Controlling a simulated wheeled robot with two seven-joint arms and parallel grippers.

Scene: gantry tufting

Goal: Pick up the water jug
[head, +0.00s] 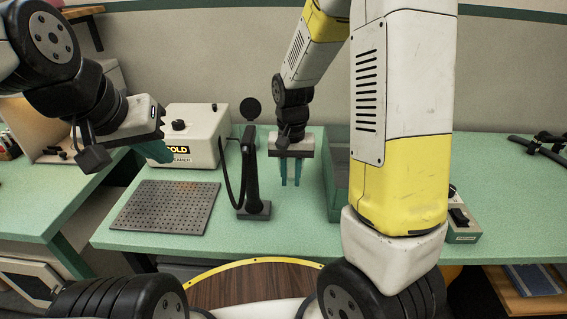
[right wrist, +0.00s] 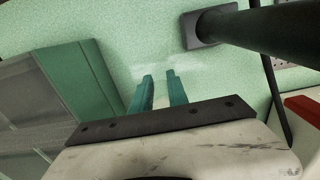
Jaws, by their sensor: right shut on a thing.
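I cannot make out a water jug clearly in either view. My right gripper (head: 291,184) points down over the green bench, to the right of a black upright stand. Its two teal fingers show close together in the right wrist view (right wrist: 160,78), with a narrow gap. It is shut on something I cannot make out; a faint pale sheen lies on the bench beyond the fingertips. My left gripper (head: 158,152) is raised at the left, above the bench and in front of a cream box machine. Its teal fingers overlap in view, so its opening cannot be told.
The black stand (head: 251,180) with a cable is close left of my right gripper. A perforated grey plate (head: 166,207) and the cream machine (head: 196,134) are further left. A green-walled tray (head: 333,185) is close right. My right arm hides some bench.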

